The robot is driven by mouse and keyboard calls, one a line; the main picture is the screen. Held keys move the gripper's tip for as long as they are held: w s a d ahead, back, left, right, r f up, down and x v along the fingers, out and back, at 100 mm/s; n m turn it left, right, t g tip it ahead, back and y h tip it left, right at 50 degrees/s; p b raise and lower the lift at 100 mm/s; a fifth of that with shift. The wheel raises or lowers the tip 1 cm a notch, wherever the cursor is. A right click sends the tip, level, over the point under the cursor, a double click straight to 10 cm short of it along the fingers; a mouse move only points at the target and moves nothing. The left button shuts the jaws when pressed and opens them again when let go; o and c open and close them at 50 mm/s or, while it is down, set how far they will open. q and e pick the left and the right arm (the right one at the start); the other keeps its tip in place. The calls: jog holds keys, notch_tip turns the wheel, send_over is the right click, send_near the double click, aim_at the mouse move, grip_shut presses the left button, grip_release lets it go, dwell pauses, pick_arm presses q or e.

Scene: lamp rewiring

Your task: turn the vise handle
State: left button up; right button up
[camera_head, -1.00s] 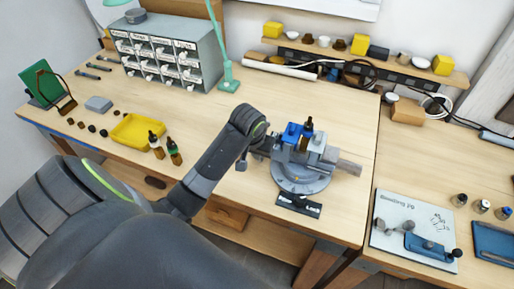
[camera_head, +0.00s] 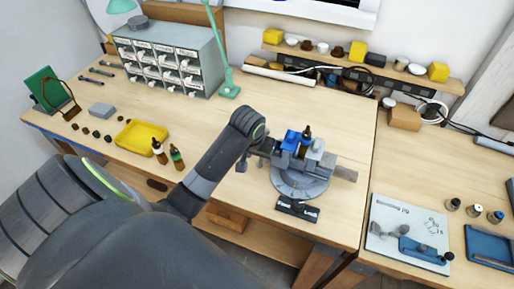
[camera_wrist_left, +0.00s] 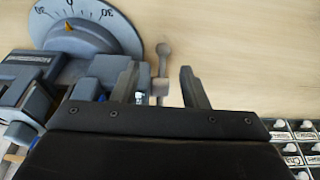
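The grey vise (camera_head: 301,182) stands on the bench with blue-topped jaws and a round base. A dark bottle (camera_head: 305,143) stands upright at its jaws. The vise handle (camera_head: 241,165) hangs at the vise's left end. In the left wrist view the handle (camera_wrist_left: 161,65) is a grey bar with a round knob. My left gripper (camera_wrist_left: 160,72) is open, one finger on each side of the handle, with visible gaps. In the head view my left arm hides most of this gripper. The vise's dial (camera_wrist_left: 85,30) shows at the upper left of the wrist view. My right gripper is not in view.
A yellow tray (camera_head: 139,136) and two small bottles stand left of my arm. A drawer cabinet (camera_head: 170,58) and green lamp (camera_head: 229,91) stand behind. A black plate (camera_head: 297,208) lies before the vise.

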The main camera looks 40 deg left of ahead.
pick_arm(q)
notch_tip(320, 180, up, 2)
jog(key=shift+r, duration=0.1)
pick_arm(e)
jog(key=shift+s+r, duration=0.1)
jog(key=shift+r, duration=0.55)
